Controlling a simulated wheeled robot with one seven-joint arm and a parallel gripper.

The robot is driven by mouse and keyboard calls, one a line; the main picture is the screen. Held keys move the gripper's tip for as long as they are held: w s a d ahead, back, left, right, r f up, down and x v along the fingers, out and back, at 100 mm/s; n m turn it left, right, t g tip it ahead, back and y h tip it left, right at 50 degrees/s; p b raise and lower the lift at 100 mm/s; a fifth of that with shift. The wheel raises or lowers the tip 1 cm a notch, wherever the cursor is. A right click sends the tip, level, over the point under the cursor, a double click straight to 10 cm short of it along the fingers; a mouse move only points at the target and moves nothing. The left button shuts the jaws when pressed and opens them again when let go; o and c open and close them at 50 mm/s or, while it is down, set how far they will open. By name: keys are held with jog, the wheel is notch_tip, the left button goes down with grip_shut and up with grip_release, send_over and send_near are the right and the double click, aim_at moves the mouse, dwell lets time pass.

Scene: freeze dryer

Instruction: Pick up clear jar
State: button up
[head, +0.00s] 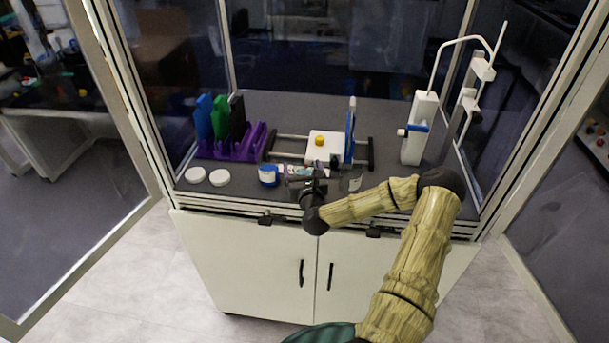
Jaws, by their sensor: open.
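A small clear jar (351,183) stands near the front edge of the dark bench, just right of my gripper. It is small and see-through, so its outline is faint. My gripper (305,181) is over the front edge of the bench, open, between a blue jar and the clear jar. Its fingers are small and dark here, and I cannot tell whether they touch anything.
The blue jar (268,175) with a white top stands left of my gripper, and two white lids (219,177) lie farther left. A purple rack (231,147) and a white device with a yellow knob (320,140) stand behind. A white stand (419,127) is at right. Glass side walls and a metal frame enclose the bench.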

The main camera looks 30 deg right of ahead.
jog(key=c, duration=1.3)
jog(key=shift+r, duration=0.2)
notch_tip(320, 180, up, 10)
jog(key=shift+f+b, duration=0.1)
jog(key=shift+b, duration=0.9)
